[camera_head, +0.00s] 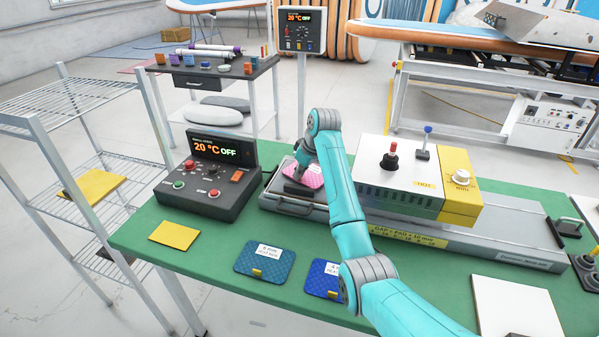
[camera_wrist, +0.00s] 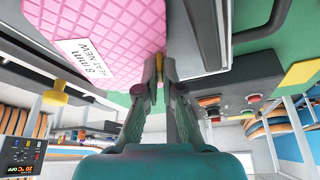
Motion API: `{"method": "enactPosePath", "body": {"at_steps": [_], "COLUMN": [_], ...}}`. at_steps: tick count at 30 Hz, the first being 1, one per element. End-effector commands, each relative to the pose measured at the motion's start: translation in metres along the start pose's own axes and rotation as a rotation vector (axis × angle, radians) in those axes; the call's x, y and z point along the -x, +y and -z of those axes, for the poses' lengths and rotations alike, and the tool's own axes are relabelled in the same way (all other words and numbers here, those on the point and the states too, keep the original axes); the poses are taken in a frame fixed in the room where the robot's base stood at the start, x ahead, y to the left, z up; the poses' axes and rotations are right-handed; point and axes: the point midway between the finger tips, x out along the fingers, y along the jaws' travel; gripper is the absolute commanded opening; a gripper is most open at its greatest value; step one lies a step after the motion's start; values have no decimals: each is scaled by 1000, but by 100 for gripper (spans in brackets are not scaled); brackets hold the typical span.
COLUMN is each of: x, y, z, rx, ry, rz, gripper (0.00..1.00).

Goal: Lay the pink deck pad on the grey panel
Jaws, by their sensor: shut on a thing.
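The pink deck pad (camera_head: 313,174) has a quilted surface and a white label. It shows large in the wrist view (camera_wrist: 120,22), where the label reads 8 mm. My gripper (camera_head: 299,186) is shut on the pad's small yellow tab, seen in the wrist view between the fingertips (camera_wrist: 160,66). In the head view the pad is over a grey tray-like surface (camera_head: 272,200) with a front handle, left of the white press housing. I cannot tell whether the pad touches it, or whether this is the grey panel. My arm hides part of the area.
A control box (camera_head: 212,185) reading 20 °C OFF stands left of the tray. A yellow pad (camera_head: 174,235) and blue pads (camera_head: 265,261) lie in front on the green table. The white press housing (camera_head: 412,178) stands close on the right. A white board (camera_head: 515,308) lies front right.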

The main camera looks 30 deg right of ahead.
Motion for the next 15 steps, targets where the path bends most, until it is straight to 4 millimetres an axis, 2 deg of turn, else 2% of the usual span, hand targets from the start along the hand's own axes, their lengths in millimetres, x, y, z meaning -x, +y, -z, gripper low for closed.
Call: {"method": "enactPosePath", "body": {"at_steps": [11,12,15], "x": [-6,-6,-6], "y": [0,0,0], "z": [-3,-2,-2], "rx": [0,0,0], "ry": [-1,-1,0], "rz": [0,0,0], "gripper": [0,13,35]}}
